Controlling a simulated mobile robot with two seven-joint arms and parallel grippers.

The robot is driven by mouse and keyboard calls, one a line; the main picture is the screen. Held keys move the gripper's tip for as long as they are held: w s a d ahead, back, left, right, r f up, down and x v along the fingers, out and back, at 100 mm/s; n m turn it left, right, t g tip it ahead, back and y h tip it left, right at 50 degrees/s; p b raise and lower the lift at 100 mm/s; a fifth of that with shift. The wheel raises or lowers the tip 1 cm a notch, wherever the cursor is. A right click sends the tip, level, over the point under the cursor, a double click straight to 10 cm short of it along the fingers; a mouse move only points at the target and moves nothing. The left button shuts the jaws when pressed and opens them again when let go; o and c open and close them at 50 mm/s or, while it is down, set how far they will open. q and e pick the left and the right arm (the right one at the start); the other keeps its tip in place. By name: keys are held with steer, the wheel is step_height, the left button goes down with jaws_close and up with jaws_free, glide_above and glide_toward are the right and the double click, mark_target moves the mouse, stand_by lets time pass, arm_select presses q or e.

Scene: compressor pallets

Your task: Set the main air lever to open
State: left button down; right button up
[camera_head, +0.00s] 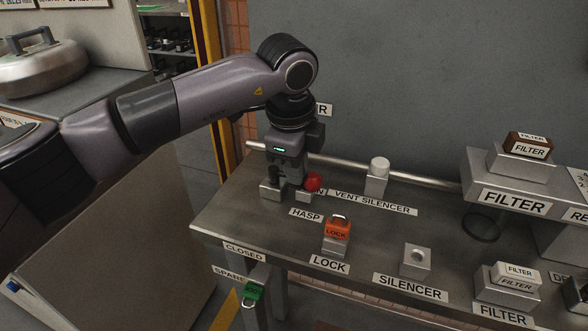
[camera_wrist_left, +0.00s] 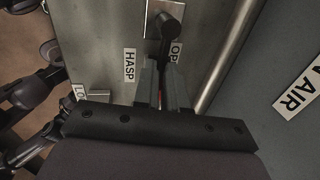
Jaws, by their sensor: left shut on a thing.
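The main air lever (camera_wrist_left: 170,35) is a dark handle on a grey block at the back left of the bench; its red knob (camera_head: 313,182) shows beside my left gripper in the head view. My left gripper (camera_head: 288,188) points down from above and is shut on the lever. In the left wrist view, its fingers (camera_wrist_left: 163,88) close around the lever's end, with a little red between them. A "CLOSED" label (camera_head: 244,252) is on the bench's front left edge. My right gripper is not in view.
An orange lock (camera_head: 338,228) stands on a block in front of the lever. The vent silencer post (camera_head: 377,176) is to the right, with a pipe (camera_head: 430,183) along the back. A green padlock (camera_head: 253,292) hangs at the front edge. Filter blocks (camera_head: 512,162) stand right.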

arm_select(q)
steer(key=shift+s+d+f, duration=0.2)
steer(key=shift+d, duration=0.15)
steer(key=c, duration=1.2)
jaws_free()
steer(key=shift+w+r, duration=0.1)
steer(key=shift+a+r, duration=0.1)
steer(key=shift+r, duration=0.05)
steer(key=r, duration=0.3)
steer(key=s+r, duration=0.1)
steer(key=r, duration=0.2)
steer(key=shift+s+a+r, duration=0.15)
steer(key=shift+a+r, duration=0.05)
steer(key=shift+r, duration=0.15)
